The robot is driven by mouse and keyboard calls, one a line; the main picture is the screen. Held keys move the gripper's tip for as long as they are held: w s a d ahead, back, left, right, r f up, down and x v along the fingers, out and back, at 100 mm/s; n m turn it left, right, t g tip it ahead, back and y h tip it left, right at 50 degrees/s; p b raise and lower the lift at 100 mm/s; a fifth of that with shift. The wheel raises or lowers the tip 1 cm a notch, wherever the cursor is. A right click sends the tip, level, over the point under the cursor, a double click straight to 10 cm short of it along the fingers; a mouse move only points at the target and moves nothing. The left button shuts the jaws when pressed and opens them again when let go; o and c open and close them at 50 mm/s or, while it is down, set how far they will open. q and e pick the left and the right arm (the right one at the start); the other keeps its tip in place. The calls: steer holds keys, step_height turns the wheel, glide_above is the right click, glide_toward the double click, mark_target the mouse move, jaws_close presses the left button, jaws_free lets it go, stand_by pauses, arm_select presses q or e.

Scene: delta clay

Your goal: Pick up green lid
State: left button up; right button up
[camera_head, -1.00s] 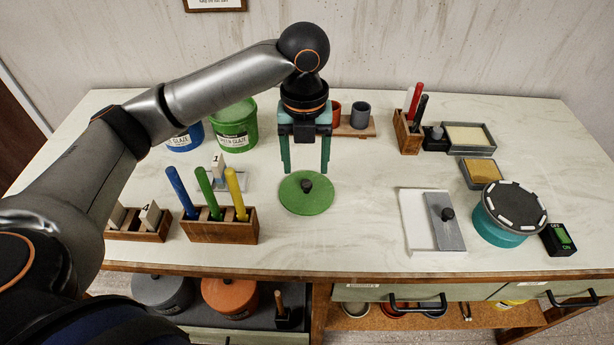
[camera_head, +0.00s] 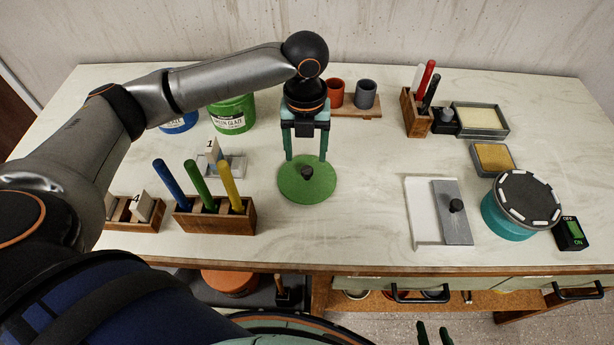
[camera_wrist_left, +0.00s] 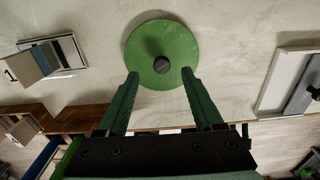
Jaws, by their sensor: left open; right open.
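The green lid (camera_head: 305,189) is a flat round disc with a dark knob (camera_head: 307,172) at its centre. It lies on the white worktop. My left gripper (camera_head: 306,157) is open and empty, pointing down above the lid's far part, with its fingertips spread on either side of the knob's line. In the left wrist view the lid (camera_wrist_left: 175,38) lies just beyond the open fingers (camera_wrist_left: 160,75), and its knob (camera_wrist_left: 162,64) appears between their tips. My right gripper (camera_head: 435,334) is open at the bottom edge, in front of the worktop, away from the lid.
A wooden block with coloured sticks (camera_head: 215,216) stands left of the lid. The green glaze bucket (camera_head: 232,114) and a shelf with cups (camera_head: 358,108) stand behind. A white slab with a grey plate (camera_head: 425,208) lies to the right. The worktop between lid and slab is clear.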

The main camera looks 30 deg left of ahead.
mark_target(307, 170)
arm_select(q)
step_height(307, 170, down, 5)
steer(key=shift+s+d+r, duration=0.15)
jaws_close()
stand_by(0.5)
